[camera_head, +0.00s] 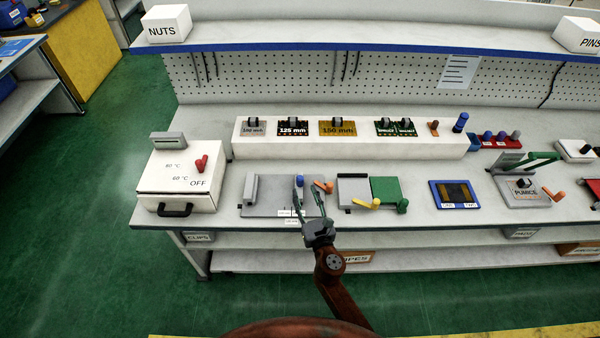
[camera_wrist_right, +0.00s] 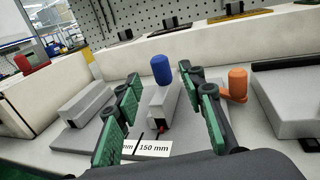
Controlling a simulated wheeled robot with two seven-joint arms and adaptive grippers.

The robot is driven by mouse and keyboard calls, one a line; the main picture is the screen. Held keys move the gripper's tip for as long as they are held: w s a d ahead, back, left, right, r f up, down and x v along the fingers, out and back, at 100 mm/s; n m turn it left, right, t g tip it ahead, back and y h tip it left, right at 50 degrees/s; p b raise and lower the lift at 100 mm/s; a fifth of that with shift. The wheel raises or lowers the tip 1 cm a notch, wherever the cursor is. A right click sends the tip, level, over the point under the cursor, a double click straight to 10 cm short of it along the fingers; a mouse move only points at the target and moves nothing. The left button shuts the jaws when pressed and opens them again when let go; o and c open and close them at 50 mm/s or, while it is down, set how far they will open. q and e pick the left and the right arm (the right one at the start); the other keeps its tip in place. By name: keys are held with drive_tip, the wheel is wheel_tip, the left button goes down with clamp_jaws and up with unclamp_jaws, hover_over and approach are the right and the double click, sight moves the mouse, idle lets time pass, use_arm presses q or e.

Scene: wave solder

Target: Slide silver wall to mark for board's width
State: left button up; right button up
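The silver wall (camera_wrist_right: 163,104) is a narrow grey block with a blue knob (camera_wrist_right: 162,69) on its far end. It stands on a grey plate (camera_head: 272,204) with a fixed grey wall (camera_head: 251,189) at the plate's left. At the plate's front edge are width labels. One reads 150 mm (camera_wrist_right: 153,148); the one to its left is partly hidden by a finger. A small red tip shows at the wall's near end, just above the 150 mm label. My right gripper (camera_head: 307,192) is open, its green-padded fingers apart on either side of the wall and knob. My left gripper is out of view.
An orange handle (camera_wrist_right: 238,84) stands close to the right finger. A white ledge (camera_head: 350,147) behind carries boards labelled by width. A white heater box (camera_head: 178,180) is at the left; a grey-and-green fixture (camera_head: 386,189) with a yellow handle is at the right.

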sight(301, 182)
drive_tip(key=b+x, duration=0.1)
drive_tip(key=x, duration=0.5)
drive_tip(key=shift+w+a, duration=0.15)
drive_tip(key=shift+w, duration=0.3)
drive_tip(key=c, duration=0.8)
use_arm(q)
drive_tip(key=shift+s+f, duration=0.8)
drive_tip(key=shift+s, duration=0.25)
use_arm(e)
clamp_jaws()
